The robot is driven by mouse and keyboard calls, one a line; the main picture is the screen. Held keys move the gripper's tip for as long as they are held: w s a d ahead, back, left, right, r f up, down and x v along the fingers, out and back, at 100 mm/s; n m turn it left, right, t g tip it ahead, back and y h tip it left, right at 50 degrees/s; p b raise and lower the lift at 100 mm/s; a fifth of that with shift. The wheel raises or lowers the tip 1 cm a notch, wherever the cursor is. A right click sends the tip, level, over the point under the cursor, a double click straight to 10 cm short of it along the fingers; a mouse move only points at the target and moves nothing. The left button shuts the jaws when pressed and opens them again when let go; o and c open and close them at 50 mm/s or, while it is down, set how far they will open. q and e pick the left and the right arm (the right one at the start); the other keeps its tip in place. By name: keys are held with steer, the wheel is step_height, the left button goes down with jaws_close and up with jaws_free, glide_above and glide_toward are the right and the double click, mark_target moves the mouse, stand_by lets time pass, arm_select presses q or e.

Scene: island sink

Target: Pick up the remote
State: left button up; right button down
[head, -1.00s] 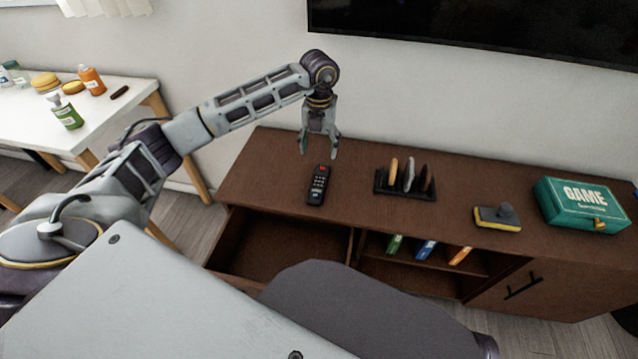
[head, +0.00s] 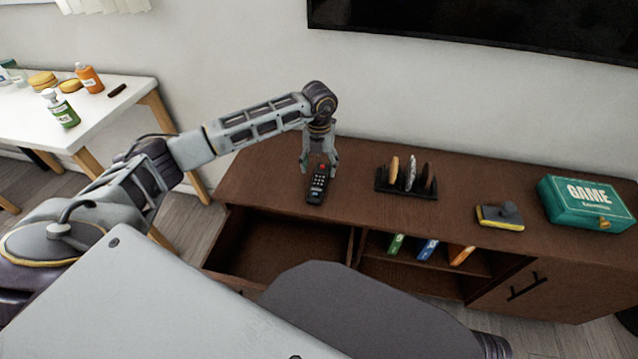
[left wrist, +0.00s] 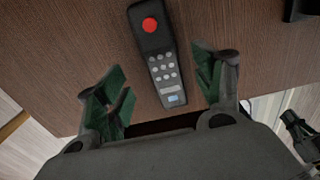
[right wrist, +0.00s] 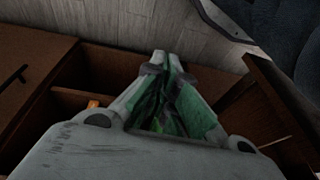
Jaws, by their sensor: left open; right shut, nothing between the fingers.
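The black remote (head: 317,186), with a red button and grey keys, lies flat on the brown cabinet top. My left gripper (head: 319,168) points down over the remote's far end, open. In the left wrist view the remote (left wrist: 158,60) lies between the lines of the two spread green-padded fingers of that gripper (left wrist: 160,88), nearer the right finger. Neither finger visibly touches it.
On the brown cabinet (head: 262,165) stand a dark rack (head: 405,188) with upright items, a yellow-edged block (head: 500,216) and a teal game box (head: 585,205). A drawer (head: 275,250) is open below the remote. A white table (head: 110,115) holds bottles at left.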

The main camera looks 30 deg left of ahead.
mark_target(319, 179)
arm_select(q)
steer(key=shift+f, duration=0.1)
arm_select(e)
steer(key=shift+s+f, duration=0.2)
arm_select(q)
steer(key=shift+s+f, duration=0.15)
steer(key=shift+f, duration=0.35)
step_height(319, 179, down, 3)
steer(key=shift+s+d+r+b, duration=0.1)
steer(key=shift+s+d+b, duration=0.05)
steer(key=shift+b, duration=0.5)
steer(key=shift+f, duration=0.65)
arm_select(e)
step_height(319, 179, up, 2)
steer(key=shift+w+a+r, duration=0.1)
steer(key=shift+a+r, duration=0.05)
steer(key=shift+r, duration=0.1)
steer(key=shift+f, duration=0.1)
arm_select(q)
steer(key=c, duration=1.2)
steer(key=shift+o, duration=0.2)
steer(key=shift+r, duration=0.2)
